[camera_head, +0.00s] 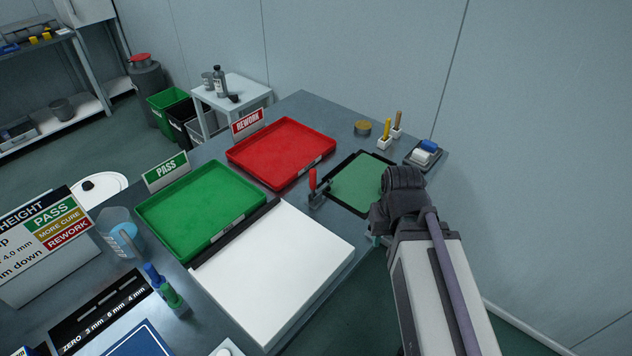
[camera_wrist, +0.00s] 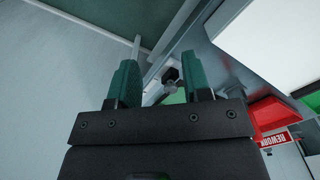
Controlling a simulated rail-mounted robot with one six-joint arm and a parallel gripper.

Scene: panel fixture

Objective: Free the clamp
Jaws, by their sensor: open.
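The clamp (camera_head: 313,184) has an upright red handle and a dark metal body. It stands at the left edge of the green panel (camera_head: 356,184), which lies in a black frame on the bench. My gripper (camera_head: 374,238) is at the bench's front edge, right of and nearer than the clamp, apart from its red handle. In the wrist view my gripper (camera_wrist: 160,70) shows two dark green fingers spread apart with nothing held. A small black and metal part (camera_wrist: 172,77) shows between the fingers, beyond them; I cannot tell whether it belongs to the clamp. My arm hides the panel's right corner.
A red REWORK tray (camera_head: 283,152) and a green PASS tray (camera_head: 200,208) lie left of the panel. A white board (camera_head: 270,270) fills the bench front. Two small holders, a round tin (camera_head: 362,128) and a blue-topped device (camera_head: 426,152) stand behind the panel. A wall closes the right side.

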